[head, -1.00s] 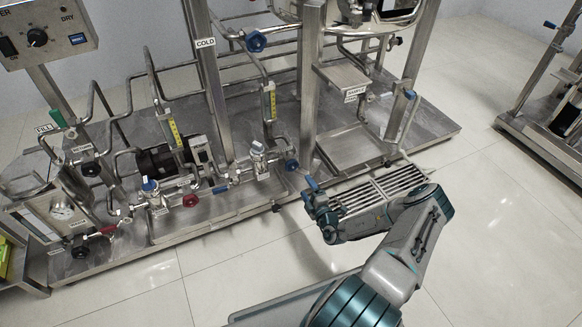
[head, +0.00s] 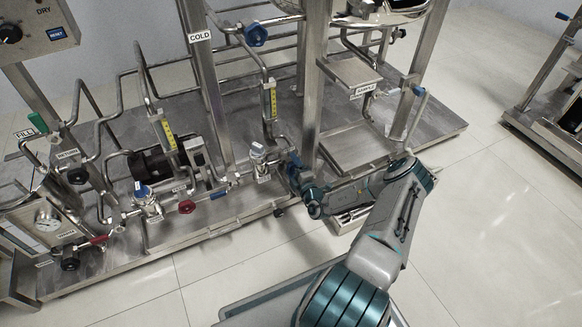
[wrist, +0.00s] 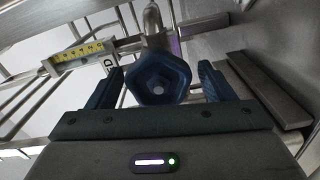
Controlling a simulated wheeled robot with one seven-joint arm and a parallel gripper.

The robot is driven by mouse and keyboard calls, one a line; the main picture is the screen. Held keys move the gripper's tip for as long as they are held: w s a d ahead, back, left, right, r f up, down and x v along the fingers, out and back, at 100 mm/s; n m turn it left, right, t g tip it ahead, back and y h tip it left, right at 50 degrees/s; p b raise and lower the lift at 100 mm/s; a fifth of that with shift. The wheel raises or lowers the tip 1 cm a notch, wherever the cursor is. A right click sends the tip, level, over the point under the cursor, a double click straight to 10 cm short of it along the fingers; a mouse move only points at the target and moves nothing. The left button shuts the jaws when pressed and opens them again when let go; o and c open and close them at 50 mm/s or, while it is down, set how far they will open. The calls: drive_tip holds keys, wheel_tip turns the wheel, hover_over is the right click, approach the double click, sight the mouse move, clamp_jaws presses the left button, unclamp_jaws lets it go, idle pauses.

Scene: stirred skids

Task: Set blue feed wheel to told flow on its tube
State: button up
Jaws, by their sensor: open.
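The blue feed wheel (wrist: 160,66) is a small lobed handwheel, seen face-on in the wrist view. My gripper (wrist: 160,82) is open, with one finger on each side of the wheel and visible gaps to it. In the head view my gripper (head: 296,172) is at the pipework right of a white-capped valve, and it mostly hides this wheel. A flow tube with a yellow scale (head: 269,102) stands upright just above and left of my gripper. A yellow scale also shows in the wrist view (wrist: 78,54). The flow level is too small to read.
A second blue wheel (head: 255,35) sits higher, by the COLD post (head: 203,60). Another yellow-scaled tube (head: 166,132) and a red wheel (head: 187,207) are to the left. A steel post (head: 308,85) rises close behind my gripper. Open floor lies in front.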

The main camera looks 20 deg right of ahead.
drive_tip(key=shift+d, duration=0.15)
drive_tip(key=shift+s+d, duration=0.1)
drive_tip(key=shift+c, duration=1.2)
drive_tip(key=c, duration=0.7)
drive_tip(key=shift+r+n+p, duration=0.25)
drive_tip(key=shift+n+p, duration=0.45)
drive_tip(key=shift+p, duration=0.55)
drive_tip(key=shift+f+n+p, duration=0.25)
drive_tip(key=shift+n+p, duration=0.35)
drive_tip(key=shift+n, duration=0.3)
drive_tip(key=o, duration=0.9)
drive_tip(key=shift+o, duration=0.2)
